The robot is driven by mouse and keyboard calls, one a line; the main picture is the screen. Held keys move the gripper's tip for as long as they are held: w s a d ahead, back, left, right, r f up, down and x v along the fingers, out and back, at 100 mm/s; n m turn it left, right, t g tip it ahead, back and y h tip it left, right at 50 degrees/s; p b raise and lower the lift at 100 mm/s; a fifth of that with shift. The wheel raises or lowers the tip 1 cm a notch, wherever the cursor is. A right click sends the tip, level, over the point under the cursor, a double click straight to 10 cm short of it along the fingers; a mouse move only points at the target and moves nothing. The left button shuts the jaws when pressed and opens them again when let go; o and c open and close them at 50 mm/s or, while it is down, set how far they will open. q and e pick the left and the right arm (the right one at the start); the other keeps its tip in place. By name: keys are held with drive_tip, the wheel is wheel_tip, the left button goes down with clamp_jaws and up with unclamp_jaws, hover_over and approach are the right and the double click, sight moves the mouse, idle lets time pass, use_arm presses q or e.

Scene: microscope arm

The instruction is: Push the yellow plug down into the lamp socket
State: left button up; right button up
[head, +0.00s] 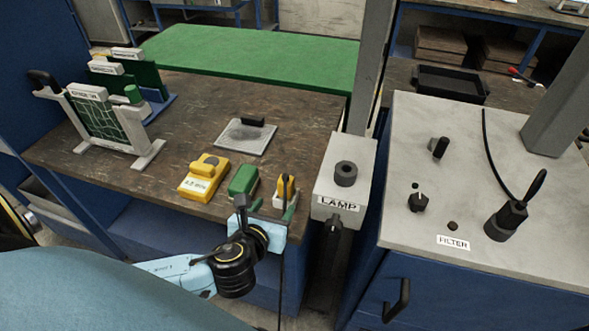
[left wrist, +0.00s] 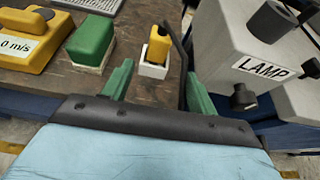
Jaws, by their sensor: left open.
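The yellow plug (head: 286,184) stands upright in a small white holder near the table's front edge, and it also shows in the left wrist view (left wrist: 159,43). The dark round lamp socket (head: 346,173) sits on top of the grey box labelled LAMP, right of the plug; the left wrist view shows it at the upper right (left wrist: 271,20). My left gripper (head: 268,206) is open at the table's front edge. In the left wrist view its green fingers (left wrist: 159,72) are apart, with the plug and holder ahead between them; nothing is gripped. My right gripper is not in view.
A green block (head: 243,179) and a yellow labelled case (head: 204,177) stand left of the plug. A grey plate (head: 241,139) lies behind. A grey post (head: 370,70) rises behind the lamp box, and a cabinet labelled FILTER (head: 440,200) stands at right.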

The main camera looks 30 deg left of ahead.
sight(285, 189)
use_arm(q)
drive_tip(key=x, duration=0.4)
drive_tip(key=b+x, duration=0.1)
drive_tip(key=x, duration=0.2)
drive_tip(key=shift+w+r, duration=0.25)
drive_tip(key=shift+r, duration=0.05)
drive_tip(key=shift+w+a+f, duration=0.1)
drive_tip(key=shift+w+a, duration=0.05)
drive_tip(key=shift+w, duration=0.2)
drive_tip(key=x, duration=0.4)
drive_tip(key=shift+w+a+f, duration=0.15)
drive_tip(key=shift+w+a, duration=0.1)
drive_tip(key=shift+w, duration=0.1)
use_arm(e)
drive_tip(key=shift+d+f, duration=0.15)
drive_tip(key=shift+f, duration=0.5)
use_arm(q)
drive_tip(key=c, duration=1.1)
